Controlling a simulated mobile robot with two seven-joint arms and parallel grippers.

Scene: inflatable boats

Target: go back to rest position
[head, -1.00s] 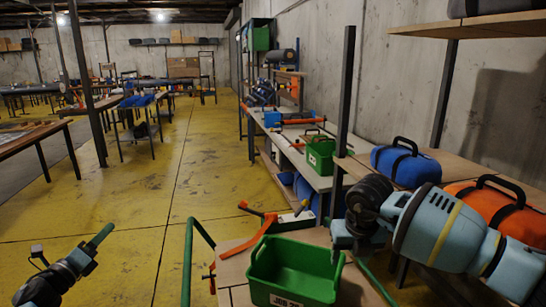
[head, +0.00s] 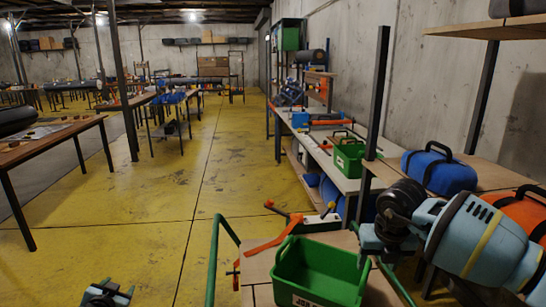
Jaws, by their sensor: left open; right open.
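In the head view my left gripper (head: 106,293) is at the bottom left edge, low over the yellow floor. Only its top end shows; it is open, with nothing seen in it. My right arm comes in from the right, and its open gripper (head: 368,246) hangs beside the right rim of a green bin (head: 318,286) on a small wooden-topped surface (head: 262,268). The fingertips are partly hidden, and I cannot tell whether they touch the bin. I see nothing held in it.
An orange tool (head: 268,238) lies behind the bin, with a green rail (head: 214,262) at left. A blue bag (head: 438,171) and an orange bag (head: 520,212) rest on the right shelf. Another green bin (head: 349,155) stands on the long bench. Yellow floor (head: 150,225) is clear at left.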

